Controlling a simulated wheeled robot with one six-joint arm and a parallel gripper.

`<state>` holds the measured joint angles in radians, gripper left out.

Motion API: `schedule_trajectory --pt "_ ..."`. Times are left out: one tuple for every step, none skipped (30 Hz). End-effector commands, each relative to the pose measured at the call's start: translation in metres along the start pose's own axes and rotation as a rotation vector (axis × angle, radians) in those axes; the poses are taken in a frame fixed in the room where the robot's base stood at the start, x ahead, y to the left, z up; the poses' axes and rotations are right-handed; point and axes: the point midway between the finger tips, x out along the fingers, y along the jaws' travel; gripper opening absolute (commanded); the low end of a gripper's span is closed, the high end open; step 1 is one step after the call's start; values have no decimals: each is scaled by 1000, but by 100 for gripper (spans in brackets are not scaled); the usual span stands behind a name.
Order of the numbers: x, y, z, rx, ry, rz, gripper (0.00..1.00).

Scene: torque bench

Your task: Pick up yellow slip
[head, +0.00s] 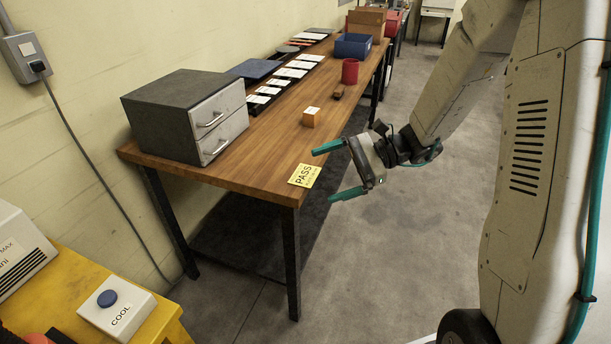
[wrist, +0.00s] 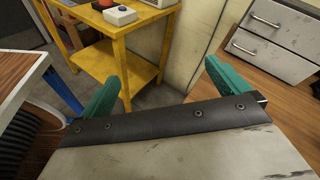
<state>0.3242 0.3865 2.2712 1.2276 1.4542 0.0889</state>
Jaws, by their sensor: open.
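The yellow slip (head: 304,175) is a flat rectangle printed "PASS". It lies on the wooden bench (head: 250,170) near its front right corner. My gripper (head: 338,171) has two green fingers. In the head view it is just right of the slip, over or beside the bench edge, and its height above the top is hard to judge. The fingers are wide apart with nothing between them. In the wrist view my gripper (wrist: 160,88) also shows open and empty, and the slip is not visible there.
A grey drawer cabinet (head: 160,115) stands left of the slip. A wooden block (head: 310,117), a red cup (head: 350,71) and a blue bin (head: 353,46) stand farther back. A yellow stand (head: 165,325) with a COOL button box (head: 117,308) is at the lower left.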

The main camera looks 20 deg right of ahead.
Motion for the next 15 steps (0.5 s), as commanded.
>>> schedule_trajectory --pt "-4 -8 -26 74 -29 -78 100" --pt "-7 -13 -40 112 -43 -126 100" --pt "-10 -20 -57 159 -62 -188 100" --pt "-14 -24 -71 193 -75 -233 100" --pt "-17 -26 -84 226 -86 -276 100" --pt "-21 -30 -101 265 -99 -332 100" --pt "-24 -32 -113 292 -107 -370 100" --pt "-28 -33 -125 317 -115 -407 100" --pt "-31 -34 -138 347 -124 -449 100" --pt "-34 -34 -148 366 -128 -478 100" --pt "-36 -35 -156 383 -132 -504 100" --pt "-39 -35 -165 402 -137 -533 100" --pt "-41 -34 -171 414 -140 -550 100" --pt "-42 -34 -175 423 -142 -565 100" --pt "-43 -34 -180 433 -145 -580 100"
